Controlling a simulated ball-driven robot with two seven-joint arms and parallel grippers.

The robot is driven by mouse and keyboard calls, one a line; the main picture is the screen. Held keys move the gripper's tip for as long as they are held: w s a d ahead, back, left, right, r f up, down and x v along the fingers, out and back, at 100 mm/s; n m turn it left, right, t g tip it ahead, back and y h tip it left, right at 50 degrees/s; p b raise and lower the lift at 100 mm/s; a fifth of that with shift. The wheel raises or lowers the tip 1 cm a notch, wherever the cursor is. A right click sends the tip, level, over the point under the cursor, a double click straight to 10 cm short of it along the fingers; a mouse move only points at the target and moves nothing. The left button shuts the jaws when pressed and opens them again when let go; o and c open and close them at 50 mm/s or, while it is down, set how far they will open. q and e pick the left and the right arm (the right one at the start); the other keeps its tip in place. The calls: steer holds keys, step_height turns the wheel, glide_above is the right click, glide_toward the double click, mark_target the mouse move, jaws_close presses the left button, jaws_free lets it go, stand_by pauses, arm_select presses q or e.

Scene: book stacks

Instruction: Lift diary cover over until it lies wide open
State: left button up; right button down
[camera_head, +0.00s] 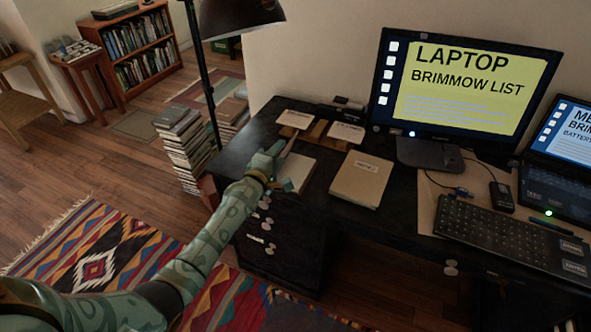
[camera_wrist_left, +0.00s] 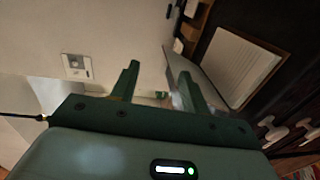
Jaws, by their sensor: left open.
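The diary (camera_head: 300,171) lies on the left part of the black desk, partly hidden behind my left gripper (camera_head: 276,164). The left wrist view shows its pale page block (camera_wrist_left: 241,66) bare, with the cover (camera_wrist_left: 191,72) raised off it at a steep angle. In that view my left gripper (camera_wrist_left: 159,72) is open, and the cover's edge lies close to its right-hand finger. I cannot tell whether they touch. My right gripper is not in view.
A closed tan book (camera_head: 361,180) lies right of the diary. Labelled cards (camera_head: 346,132) lie behind it. The monitor (camera_head: 455,90), keyboard (camera_head: 490,232) and laptop (camera_head: 560,150) fill the desk's right. A lamp pole (camera_head: 208,95) and book stacks (camera_head: 181,150) stand left of the desk.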

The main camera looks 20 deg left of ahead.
arm_select(q)
steer(key=shift+a+r, duration=0.1)
steer(key=shift+a, duration=0.15)
steer(key=shift+a+r, duration=0.25)
steer(key=shift+a, duration=0.5)
steer(key=shift+a+r, duration=0.1)
steer(key=shift+a, duration=0.75)
